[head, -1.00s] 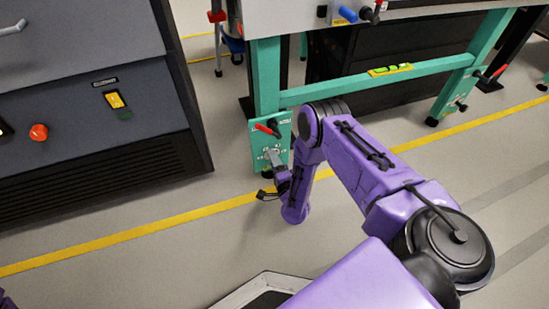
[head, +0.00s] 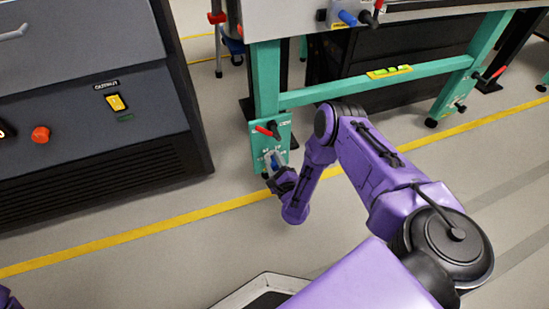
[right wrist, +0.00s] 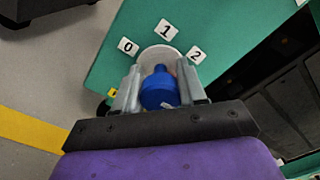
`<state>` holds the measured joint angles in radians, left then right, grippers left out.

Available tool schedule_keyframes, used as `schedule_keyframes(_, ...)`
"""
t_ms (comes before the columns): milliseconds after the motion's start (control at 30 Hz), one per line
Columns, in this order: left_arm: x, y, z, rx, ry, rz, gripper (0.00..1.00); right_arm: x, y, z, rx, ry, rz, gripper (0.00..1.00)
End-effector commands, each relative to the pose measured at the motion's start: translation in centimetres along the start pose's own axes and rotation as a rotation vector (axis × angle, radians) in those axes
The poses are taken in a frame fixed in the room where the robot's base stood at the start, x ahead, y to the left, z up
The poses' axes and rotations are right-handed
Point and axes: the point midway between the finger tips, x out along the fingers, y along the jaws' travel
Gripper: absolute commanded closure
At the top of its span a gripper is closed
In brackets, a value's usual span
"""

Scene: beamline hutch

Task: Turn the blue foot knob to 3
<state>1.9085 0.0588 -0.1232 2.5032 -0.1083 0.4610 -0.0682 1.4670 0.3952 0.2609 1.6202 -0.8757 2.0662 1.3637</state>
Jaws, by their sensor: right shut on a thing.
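The blue foot knob (right wrist: 160,88) sits on a pale round dial on the green foot plate (right wrist: 118,60). Labels 0, 1 and 2 show around the dial in the right wrist view; no 3 is visible there. The knob's narrow end points up, roughly toward the 1. My right gripper (right wrist: 158,90) is shut on the knob, one finger on each side. In the head view, the knob (head: 275,160) shows small at the tip of my right gripper (head: 273,164), low on the near table leg. My left gripper is not in view.
A red-handled lever (head: 267,130) sits on the plate just above the knob. A dark cabinet (head: 90,110) with a yellow switch stands to the left. A green crossbar (head: 375,85) carries a level. The floor in front, with a yellow line (head: 150,230), is clear.

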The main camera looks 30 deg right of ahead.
Motion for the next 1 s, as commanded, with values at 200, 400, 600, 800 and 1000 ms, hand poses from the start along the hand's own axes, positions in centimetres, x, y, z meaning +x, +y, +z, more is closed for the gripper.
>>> schedule_keyframes(200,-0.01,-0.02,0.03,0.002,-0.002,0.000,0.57,-0.25,0.47,0.37,0.058,-0.006,0.015,0.90)
schedule_keyframes(400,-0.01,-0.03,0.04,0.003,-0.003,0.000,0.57,-0.25,0.47,0.40,0.073,-0.006,0.015,0.90)
schedule_keyframes(600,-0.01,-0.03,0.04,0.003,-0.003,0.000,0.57,-0.24,0.48,0.42,0.073,-0.006,0.015,0.90)
schedule_keyframes(800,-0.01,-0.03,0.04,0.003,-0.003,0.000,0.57,-0.20,0.41,0.38,0.072,-0.006,0.013,0.36)
schedule_keyframes(1000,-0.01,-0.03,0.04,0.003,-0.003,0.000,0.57,-0.15,0.11,0.09,0.069,-0.001,0.006,0.36)
